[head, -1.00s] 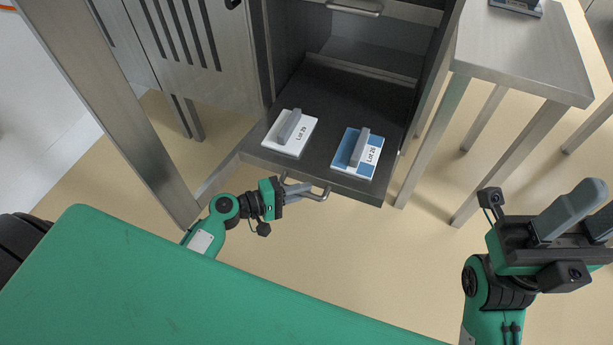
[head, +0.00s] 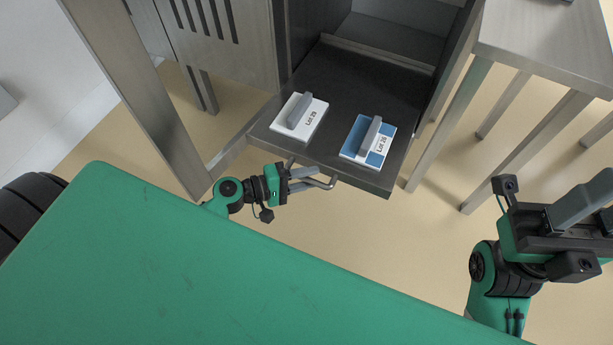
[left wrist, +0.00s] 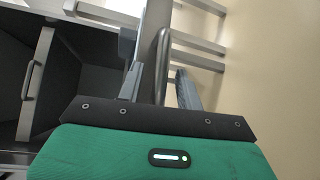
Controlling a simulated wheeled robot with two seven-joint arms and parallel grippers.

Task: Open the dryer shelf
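The dryer shelf (head: 352,92) is a dark flat tray pulled out from the steel dryer cabinet. A bent metal bar handle (head: 324,184) runs along its front edge and also shows in the left wrist view (left wrist: 162,62). My left gripper (head: 303,180) is at the handle's left part. In the left wrist view its two fingers (left wrist: 160,85) stand apart on either side of the bar, with a gap visible on the right side. My right gripper (head: 597,208) is at the right edge, apart from the shelf, its fingers apart and empty.
A steel table (head: 545,50) stands at right. A steel post (head: 135,95) stands left. Open floor lies before the shelf.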

